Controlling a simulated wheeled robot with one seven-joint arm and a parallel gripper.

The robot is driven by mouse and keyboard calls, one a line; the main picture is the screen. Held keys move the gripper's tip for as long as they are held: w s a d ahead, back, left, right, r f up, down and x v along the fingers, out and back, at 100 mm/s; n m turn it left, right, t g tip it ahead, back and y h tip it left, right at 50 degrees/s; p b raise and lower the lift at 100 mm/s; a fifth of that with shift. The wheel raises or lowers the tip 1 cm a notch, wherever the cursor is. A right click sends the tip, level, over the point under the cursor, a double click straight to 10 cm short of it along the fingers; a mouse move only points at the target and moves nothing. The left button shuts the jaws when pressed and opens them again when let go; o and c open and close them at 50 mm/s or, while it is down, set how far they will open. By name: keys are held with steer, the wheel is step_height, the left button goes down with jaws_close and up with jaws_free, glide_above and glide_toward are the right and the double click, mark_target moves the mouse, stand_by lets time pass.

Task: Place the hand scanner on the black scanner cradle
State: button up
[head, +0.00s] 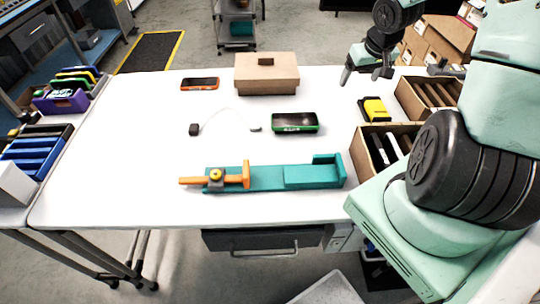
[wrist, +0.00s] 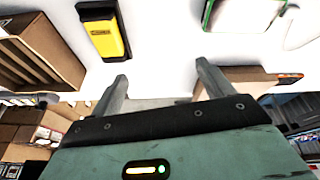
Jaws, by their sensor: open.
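A yellow and black handheld device (head: 374,109), which looks like the hand scanner, lies on the white table between the two open cartons at right. It also shows in the wrist view (wrist: 105,30), near the upper left. I cannot pick out the black scanner cradle for certain; a dark holder (head: 45,130) stands among the racks at left. My gripper (head: 365,78) is open and empty above the table's far right part, beyond the yellow device and apart from it. In the wrist view its two fingers (wrist: 160,75) are spread with nothing between them.
A black device with a green edge (head: 295,123) and an orange-edged one (head: 200,84) lie on the table. A lidded brown box (head: 267,74) stands at the back. A teal fixture (head: 265,178) lies in front. Left of centre is mostly clear.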

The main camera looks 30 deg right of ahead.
steer(key=s+a+r+n+g+y, duration=0.1)
steer(key=a+r+n, duration=0.2)
steer(key=a, duration=1.1)
steer(key=s+a+r+n, duration=0.2)
steer(key=a+r+n, duration=0.1)
steer(key=a, duration=1)
steer(key=s+a+r+n+g, duration=0.1)
steer(key=s+a+n, duration=0.1)
steer(key=s+a, duration=0.5)
steer(key=s+a+r+n+g+y, duration=0.1)
steer(key=s+a+n, duration=0.2)
steer(key=s+a, duration=0.4)
steer(key=shift+s+r, duration=0.35)
steer(key=shift+s, duration=0.35)
steer(key=shift+a, duration=0.1)
